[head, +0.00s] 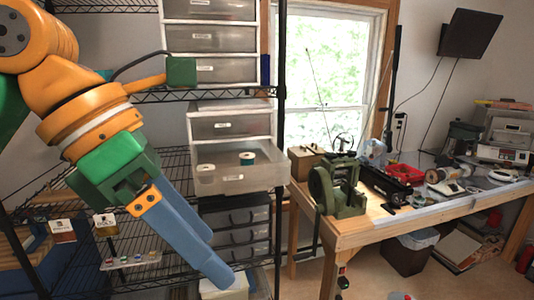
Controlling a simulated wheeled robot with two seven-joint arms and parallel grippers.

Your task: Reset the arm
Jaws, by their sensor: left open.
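My left arm comes in from the upper left, orange with green parts. My left gripper (216,259) points down and to the right with two long blue fingers. The fingers are apart and nothing shows between them. The gripper is in front of the black wire shelf rack and hides part of it. My right gripper is not in view.
A clear plastic drawer (240,180) stands pulled out from the rack, with small rolls in it. A wooden workbench (345,228) with a green machine (337,188) and other tools stands at the right. A dark bin (408,254) is under it. Some floor shows in front.

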